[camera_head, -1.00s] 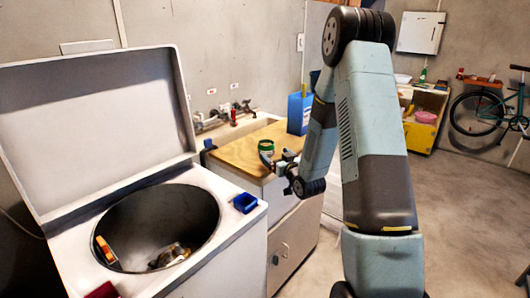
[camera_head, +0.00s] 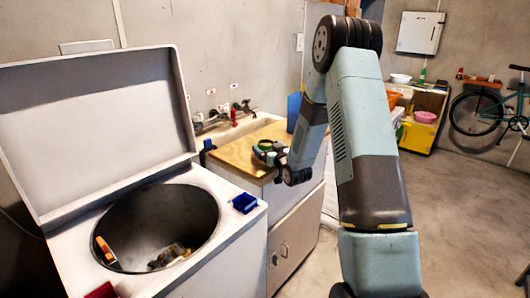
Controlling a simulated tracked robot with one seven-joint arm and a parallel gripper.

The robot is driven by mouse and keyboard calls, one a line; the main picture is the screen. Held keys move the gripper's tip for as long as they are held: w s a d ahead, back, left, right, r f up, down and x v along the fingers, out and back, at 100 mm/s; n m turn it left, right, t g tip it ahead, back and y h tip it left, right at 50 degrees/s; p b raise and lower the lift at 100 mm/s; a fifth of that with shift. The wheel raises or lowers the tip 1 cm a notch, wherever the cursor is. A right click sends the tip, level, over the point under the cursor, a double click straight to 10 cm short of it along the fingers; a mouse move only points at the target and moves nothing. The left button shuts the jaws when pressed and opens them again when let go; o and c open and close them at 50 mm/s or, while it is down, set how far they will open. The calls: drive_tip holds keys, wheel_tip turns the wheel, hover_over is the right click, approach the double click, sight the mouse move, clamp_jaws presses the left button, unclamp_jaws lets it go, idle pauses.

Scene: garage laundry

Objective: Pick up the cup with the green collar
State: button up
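The cup with the green collar (camera_head: 265,145) stands on the wooden counter top (camera_head: 233,152), near its front right edge. Only its upper part with the green band shows clearly; my gripper covers part of it. My gripper (camera_head: 264,153) reaches in from the right at the cup's height, with its fingers at the near side of the cup and overlapping it in the picture. Whether the fingers touch the cup, or are closed on it, is too small to tell.
A blue box (camera_head: 294,111) stands on the counter behind my arm. The open top-loading washer (camera_head: 235,225) is at the left, with a small blue tray (camera_head: 244,203) on its rim. A tap (camera_head: 243,107) is at the back. Open floor lies to the right.

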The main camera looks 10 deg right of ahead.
drive_tip(key=c, duration=1.1)
drive_tip(key=shift+o, duration=0.2)
drive_tip(key=shift+r, duration=0.15)
